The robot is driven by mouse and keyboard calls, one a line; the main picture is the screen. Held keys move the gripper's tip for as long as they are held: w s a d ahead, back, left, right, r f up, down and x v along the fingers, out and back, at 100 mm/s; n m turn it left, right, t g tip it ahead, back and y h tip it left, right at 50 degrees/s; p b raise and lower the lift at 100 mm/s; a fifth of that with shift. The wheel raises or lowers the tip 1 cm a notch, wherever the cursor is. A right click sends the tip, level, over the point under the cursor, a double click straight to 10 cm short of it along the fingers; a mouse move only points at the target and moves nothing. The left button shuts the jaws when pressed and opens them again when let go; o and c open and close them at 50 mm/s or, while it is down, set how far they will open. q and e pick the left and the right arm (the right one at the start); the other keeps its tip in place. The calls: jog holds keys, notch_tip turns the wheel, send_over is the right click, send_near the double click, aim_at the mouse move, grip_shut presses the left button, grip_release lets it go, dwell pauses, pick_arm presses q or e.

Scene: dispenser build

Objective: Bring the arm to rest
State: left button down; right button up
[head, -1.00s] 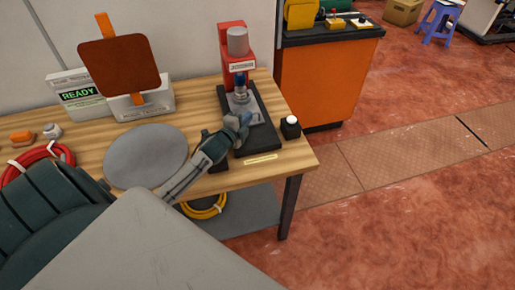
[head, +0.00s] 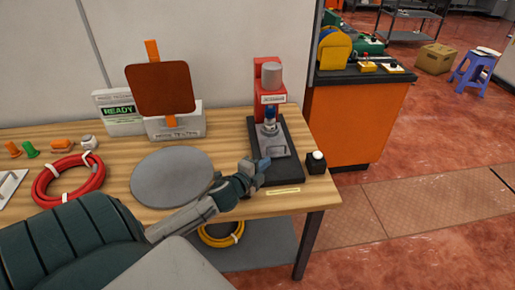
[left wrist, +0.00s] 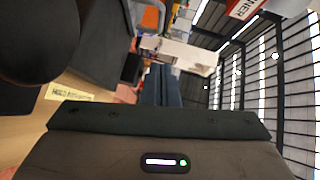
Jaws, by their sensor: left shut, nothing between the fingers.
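My left gripper (head: 262,165) is shut and empty. In the head view it is above the front right part of the wooden table, by the front left edge of the black base of a red press (head: 268,75). A blue and silver part (head: 270,120) sits under the press head, apart from the gripper. The left wrist view is turned sideways and shows the closed fingers (left wrist: 165,85) at its middle. My right gripper is in neither view.
A grey round plate (head: 172,177), a red hose coil (head: 68,179) and a box marked READY (head: 118,112) are on the table (head: 120,207). A black block with a white button (head: 316,162) is right of the press. An orange cabinet (head: 355,125) stands beyond, with open floor right.

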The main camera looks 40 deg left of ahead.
pick_arm(q)
jog(key=shift+s+d+r+b, duration=0.1)
jog(key=shift+s+r+b, duration=0.05)
jog(key=shift+s, duration=0.5)
jog(key=shift+s+d+r+b, duration=0.1)
jog(key=shift+s+b, duration=0.05)
jog(key=shift+s, duration=0.5)
jog(key=shift+s+d+r+b, duration=0.1)
jog(key=shift+s+r+b, duration=0.05)
jog(key=shift+s, duration=0.5)
